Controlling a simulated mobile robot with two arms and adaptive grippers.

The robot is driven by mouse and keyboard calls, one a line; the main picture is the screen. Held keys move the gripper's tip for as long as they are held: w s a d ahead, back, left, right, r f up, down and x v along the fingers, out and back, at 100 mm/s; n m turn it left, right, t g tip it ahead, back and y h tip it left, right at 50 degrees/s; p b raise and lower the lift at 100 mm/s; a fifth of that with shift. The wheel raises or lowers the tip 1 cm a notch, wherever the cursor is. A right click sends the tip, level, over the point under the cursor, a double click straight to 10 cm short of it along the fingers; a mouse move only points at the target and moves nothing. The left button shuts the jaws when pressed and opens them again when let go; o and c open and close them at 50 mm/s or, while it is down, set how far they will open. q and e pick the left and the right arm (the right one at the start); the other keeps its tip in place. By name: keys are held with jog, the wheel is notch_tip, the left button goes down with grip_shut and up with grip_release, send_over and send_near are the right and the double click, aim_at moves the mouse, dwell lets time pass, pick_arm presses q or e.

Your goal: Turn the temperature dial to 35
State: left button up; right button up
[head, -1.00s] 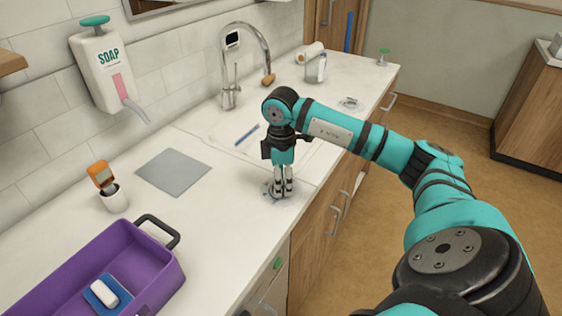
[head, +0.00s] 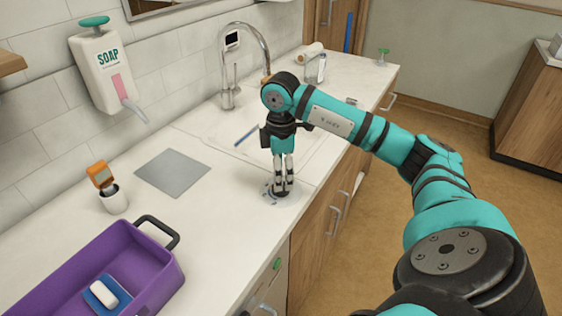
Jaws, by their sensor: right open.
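The temperature dial (head: 268,192) seems to be the small round piece with dark marks on its pale disc, set on the white counter near its front edge. My right gripper (head: 282,190) points straight down over it, with its fingertips at or just above the dial. It is open, with only a narrow space between the fingers. The fingers hide much of the dial, so I cannot read its setting or tell whether they touch it. My left gripper is not in view.
A sink with a tall faucet (head: 229,75) lies behind my right gripper. A grey square plate (head: 172,172), a white holder with an orange-topped device (head: 101,174) and a purple tray (head: 165,262) stand to the left. A soap dispenser (head: 108,72) hangs on the wall.

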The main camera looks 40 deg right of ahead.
notch_tip(320, 180, up, 9)
dwell(0.8)
